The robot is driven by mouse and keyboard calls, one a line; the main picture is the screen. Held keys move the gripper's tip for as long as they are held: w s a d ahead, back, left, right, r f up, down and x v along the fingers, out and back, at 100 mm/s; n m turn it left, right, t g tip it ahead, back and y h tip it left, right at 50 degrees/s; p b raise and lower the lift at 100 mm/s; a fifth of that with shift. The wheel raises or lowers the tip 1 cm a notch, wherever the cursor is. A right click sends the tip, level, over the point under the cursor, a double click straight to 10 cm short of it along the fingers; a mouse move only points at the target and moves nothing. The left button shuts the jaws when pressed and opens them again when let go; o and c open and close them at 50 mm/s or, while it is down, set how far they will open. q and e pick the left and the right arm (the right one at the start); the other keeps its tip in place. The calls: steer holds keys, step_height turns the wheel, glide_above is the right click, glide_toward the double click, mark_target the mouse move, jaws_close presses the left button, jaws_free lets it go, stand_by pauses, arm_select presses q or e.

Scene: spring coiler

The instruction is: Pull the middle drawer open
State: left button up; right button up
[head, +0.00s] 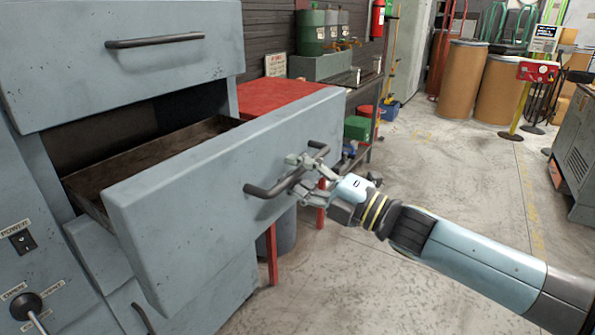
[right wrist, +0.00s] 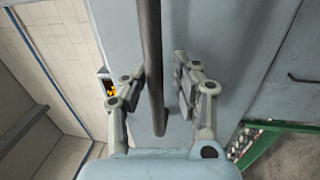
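The middle drawer (head: 225,180) of the grey-blue metal cabinet stands well out from the cabinet, and its brown, empty-looking inside shows behind the front panel. Its dark bar handle (head: 268,190) runs across the front; it shows upright in the right wrist view (right wrist: 152,60). My right gripper (head: 303,175) is at the handle. In the right wrist view its two fingers (right wrist: 158,90) stand apart on either side of the bar, with a clear gap to the right finger. Whether the left finger touches the bar I cannot tell. My left gripper is not in view.
The top drawer (head: 130,75) with its own handle is shut above. A lower drawer (head: 205,295) sits below. A red table (head: 275,95) stands just behind the open drawer.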

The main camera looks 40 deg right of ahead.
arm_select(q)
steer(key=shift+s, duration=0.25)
arm_select(e)
steer(key=shift+o, duration=0.7)
steer(key=shift+r, duration=0.15)
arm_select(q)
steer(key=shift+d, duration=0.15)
arm_select(e)
steer(key=v, duration=1.2)
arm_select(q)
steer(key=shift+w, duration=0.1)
